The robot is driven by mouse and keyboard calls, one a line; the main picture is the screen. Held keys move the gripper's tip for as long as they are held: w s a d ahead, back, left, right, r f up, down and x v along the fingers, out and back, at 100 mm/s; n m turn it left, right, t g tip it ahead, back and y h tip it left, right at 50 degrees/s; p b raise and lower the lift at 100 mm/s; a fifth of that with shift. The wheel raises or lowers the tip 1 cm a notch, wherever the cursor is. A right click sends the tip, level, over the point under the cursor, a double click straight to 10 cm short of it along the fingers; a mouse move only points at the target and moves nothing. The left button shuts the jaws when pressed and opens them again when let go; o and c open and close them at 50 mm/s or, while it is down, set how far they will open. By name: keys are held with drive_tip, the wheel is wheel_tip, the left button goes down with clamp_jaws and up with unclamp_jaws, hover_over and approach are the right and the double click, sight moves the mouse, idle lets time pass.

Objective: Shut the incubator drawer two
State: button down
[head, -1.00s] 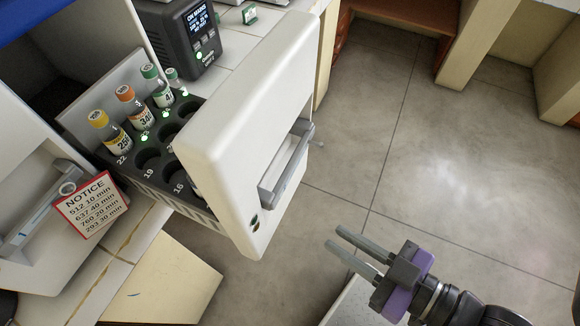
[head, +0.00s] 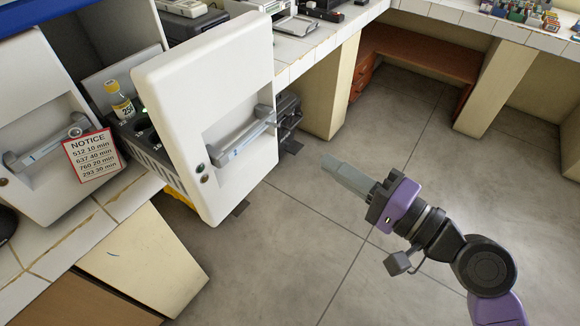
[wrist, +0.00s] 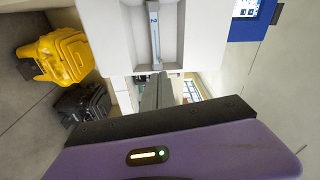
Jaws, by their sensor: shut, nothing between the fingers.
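The incubator drawer two (head: 205,75) stands pulled out, its white front facing the floor space. Its grey bar handle (head: 240,138) is set in a recess. In the wrist view the drawer front (wrist: 197,45) lies ahead, and its handle (wrist: 156,35) carries a "2". A yellow-capped vial (head: 118,98) stands in the dark rack inside; the rest of the rack is hidden behind the front. My gripper (head: 328,165) is shut and empty, right of the handle and apart from it. In the wrist view its fingers (wrist: 157,92) point toward the drawer front.
Another handled white front with a notice sign (head: 90,155) is at left. A tiled counter (head: 310,50) runs behind the drawer. A yellow item (wrist: 58,55) and a black item (wrist: 84,102) are on the floor. Open floor (head: 300,250) surrounds my arm.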

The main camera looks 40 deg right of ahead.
drive_tip(key=s+a+y, duration=0.2)
drive_tip(key=a, duration=0.1)
drive_tip(key=p, duration=0.3)
approach(248, 141)
drive_tip(key=shift+m+g, duration=0.3)
drive_tip(key=x, duration=0.6)
drive_tip(key=shift+w+r, duration=0.2)
drive_tip(key=shift+w, duration=0.2)
drive_tip(key=shift+w+a+r, duration=0.1)
drive_tip(key=shift+w+a, duration=0.1)
drive_tip(key=shift+w, duration=0.3)
drive_tip(key=b+x, duration=0.2)
drive_tip(key=x, duration=2.7)
drive_tip(key=shift+w+a+f, duration=0.1)
drive_tip(key=shift+f, duration=0.15)
drive_tip(key=shift+b+x, duration=0.35)
drive_tip(key=shift+x, duration=0.6)
drive_tip(key=shift+w+r, duration=0.1)
drive_tip(key=shift+r, duration=0.25)
drive_tip(key=shift+a+r, duration=0.1)
